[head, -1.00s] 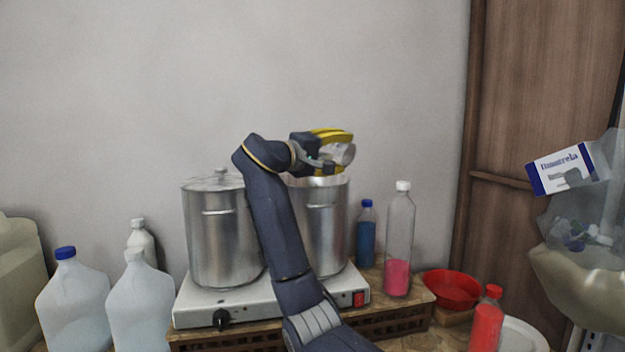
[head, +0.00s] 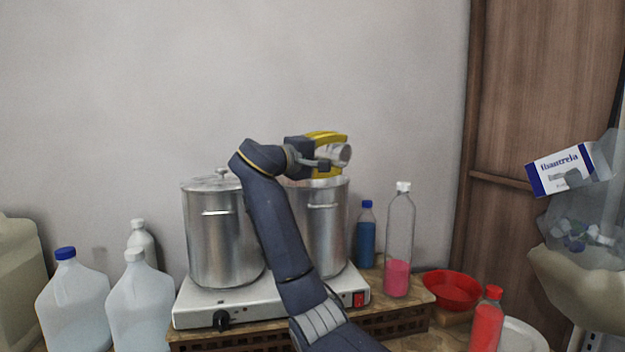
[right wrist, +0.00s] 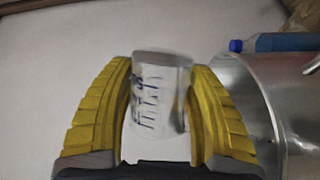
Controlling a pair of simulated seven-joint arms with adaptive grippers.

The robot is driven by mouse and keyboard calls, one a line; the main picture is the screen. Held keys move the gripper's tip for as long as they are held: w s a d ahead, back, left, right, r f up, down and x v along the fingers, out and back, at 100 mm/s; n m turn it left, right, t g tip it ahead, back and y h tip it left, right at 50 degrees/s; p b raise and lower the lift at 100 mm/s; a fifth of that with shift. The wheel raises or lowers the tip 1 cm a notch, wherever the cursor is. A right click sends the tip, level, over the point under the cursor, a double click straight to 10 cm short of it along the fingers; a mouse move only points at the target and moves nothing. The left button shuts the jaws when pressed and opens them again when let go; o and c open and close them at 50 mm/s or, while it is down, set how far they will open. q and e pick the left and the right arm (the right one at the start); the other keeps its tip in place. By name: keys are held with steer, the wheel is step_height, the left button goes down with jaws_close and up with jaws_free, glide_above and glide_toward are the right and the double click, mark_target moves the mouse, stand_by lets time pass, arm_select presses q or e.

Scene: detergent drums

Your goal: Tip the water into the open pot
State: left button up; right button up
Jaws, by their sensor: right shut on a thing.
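My right gripper (head: 332,154) is shut on a small clear beaker (head: 340,154) with dark printed marks. In the head view the beaker lies tipped on its side above the open pot (head: 328,225), a tall steel pot on the right of the hotplate. In the right wrist view the beaker (right wrist: 158,100) sits between the yellow fingers, and the pot's shiny wall (right wrist: 290,110) is beside the right finger. I cannot make out water in the beaker or a stream. My right arm hides part of the open pot. My left gripper is out of view.
A lidded steel pot (head: 214,235) stands left on the white hotplate (head: 265,305). A blue bottle (head: 366,240) and a tall bottle of pink liquid (head: 399,245) stand to the right, near a red bowl (head: 452,290). Jugs (head: 73,305) crowd the left.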

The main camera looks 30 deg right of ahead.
steer(key=shift+s+d, duration=0.1)
steer(key=shift+s+r+n, duration=0.15)
steer(key=shift+n, duration=0.15)
steer(key=shift+r+n, duration=0.25)
steer(key=shift+n, duration=0.35)
steer(key=shift+f, duration=0.1)
stand_by(0.4)
